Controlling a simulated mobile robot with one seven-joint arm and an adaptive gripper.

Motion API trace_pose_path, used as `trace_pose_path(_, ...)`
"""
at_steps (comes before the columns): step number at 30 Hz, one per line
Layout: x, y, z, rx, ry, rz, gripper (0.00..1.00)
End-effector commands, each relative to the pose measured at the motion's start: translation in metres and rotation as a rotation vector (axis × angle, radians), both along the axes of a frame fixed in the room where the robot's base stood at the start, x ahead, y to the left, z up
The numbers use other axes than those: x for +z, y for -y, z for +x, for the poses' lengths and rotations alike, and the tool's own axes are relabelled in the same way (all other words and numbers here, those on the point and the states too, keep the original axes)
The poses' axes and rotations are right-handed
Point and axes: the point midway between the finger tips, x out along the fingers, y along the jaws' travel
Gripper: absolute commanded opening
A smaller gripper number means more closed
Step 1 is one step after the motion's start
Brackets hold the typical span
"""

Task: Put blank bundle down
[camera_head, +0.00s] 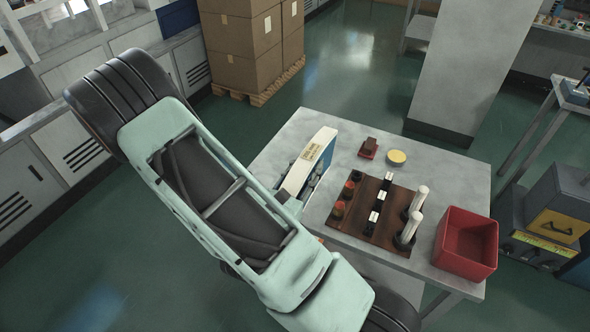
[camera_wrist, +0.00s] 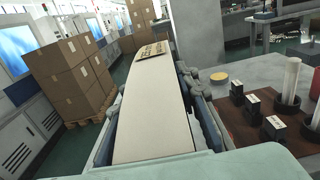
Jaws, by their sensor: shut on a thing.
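The blank bundle (camera_wrist: 152,115) is a pale, flat slab with a printed tan label. In the wrist view it stretches away from my gripper (camera_wrist: 150,140), between blue-grey parts on both sides. In the head view the bundle (camera_head: 312,158) is on edge at the left part of the grey table (camera_head: 420,168), label uppermost. My gripper (camera_head: 297,190) is shut on it, partly hidden behind my arm. The bundle's lower edge is hidden, so I cannot tell whether it touches the table.
A brown board (camera_head: 364,226) with black blocks, red-topped pieces and white posts lies right of the bundle. A yellow disc (camera_head: 396,157), a small dark-red item (camera_head: 368,148) and a red bin (camera_head: 466,243) are on the table. Stacked cartons (camera_head: 243,45) stand behind. The table's back right is bare.

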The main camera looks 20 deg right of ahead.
Motion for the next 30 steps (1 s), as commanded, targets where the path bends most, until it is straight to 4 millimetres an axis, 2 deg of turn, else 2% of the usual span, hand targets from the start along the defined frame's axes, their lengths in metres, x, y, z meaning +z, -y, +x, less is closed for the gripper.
trace_pose_path(2, -0.006, 0.002, 0.014, -0.002, 0.008, -0.004, 0.0)
trace_pose_path(30, -0.016, 0.003, 0.033, 0.0, 0.008, -0.001, 0.0)
